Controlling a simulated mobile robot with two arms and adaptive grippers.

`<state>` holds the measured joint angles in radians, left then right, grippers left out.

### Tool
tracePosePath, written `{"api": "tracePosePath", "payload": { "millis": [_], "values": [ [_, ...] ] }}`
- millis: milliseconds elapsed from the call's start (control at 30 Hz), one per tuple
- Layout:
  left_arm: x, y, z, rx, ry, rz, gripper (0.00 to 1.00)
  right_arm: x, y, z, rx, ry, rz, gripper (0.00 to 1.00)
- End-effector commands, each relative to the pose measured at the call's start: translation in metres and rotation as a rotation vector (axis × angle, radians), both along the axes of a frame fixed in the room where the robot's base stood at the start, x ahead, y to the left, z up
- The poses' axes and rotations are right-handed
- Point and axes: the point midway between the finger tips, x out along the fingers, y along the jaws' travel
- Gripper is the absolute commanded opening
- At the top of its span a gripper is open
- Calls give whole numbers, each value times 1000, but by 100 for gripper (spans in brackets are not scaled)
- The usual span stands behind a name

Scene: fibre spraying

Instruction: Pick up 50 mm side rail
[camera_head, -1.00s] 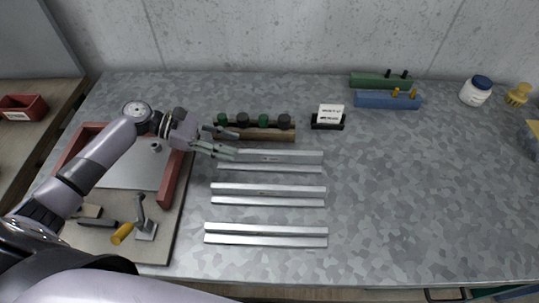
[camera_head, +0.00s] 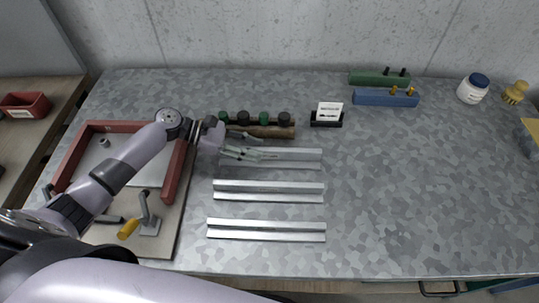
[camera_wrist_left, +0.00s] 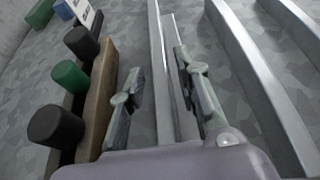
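Three silvery metal side rails lie flat, one behind another, on the table: the far rail (camera_head: 290,154), the middle rail (camera_head: 268,190) and the near rail (camera_head: 266,230). I cannot read which is the 50 mm one. My left gripper (camera_head: 252,145) is at the left part of the far rail. In the left wrist view, my left gripper (camera_wrist_left: 160,85) is open, with one finger on each side of the far rail (camera_wrist_left: 166,50). The fingers look apart from the rail; their height over the table is hard to judge. My right gripper is not in view.
A wooden block with green and black knobs (camera_head: 258,131) stands close behind the far rail. A red-edged fixture (camera_head: 172,172) with a yellow-handled clamp (camera_head: 128,228) is at left. A small sign (camera_head: 328,113) and blue block (camera_head: 385,98) stand behind.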

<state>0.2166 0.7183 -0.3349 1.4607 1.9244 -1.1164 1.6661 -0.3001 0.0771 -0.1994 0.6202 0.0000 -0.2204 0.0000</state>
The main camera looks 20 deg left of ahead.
Motion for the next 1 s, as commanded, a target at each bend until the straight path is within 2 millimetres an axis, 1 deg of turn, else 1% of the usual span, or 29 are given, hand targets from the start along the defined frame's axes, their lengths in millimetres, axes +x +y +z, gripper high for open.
{"api": "tracePosePath", "payload": {
  "millis": [67, 400, 1000],
  "values": [
    [0, 0, 0, 0, 0, 0, 23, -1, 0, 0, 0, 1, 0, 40],
    [0, 0, 0, 0, 0, 0, 0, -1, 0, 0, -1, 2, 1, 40],
    [0, 0, 2, -2, -2, 1, 0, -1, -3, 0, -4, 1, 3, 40]
  ]
}}
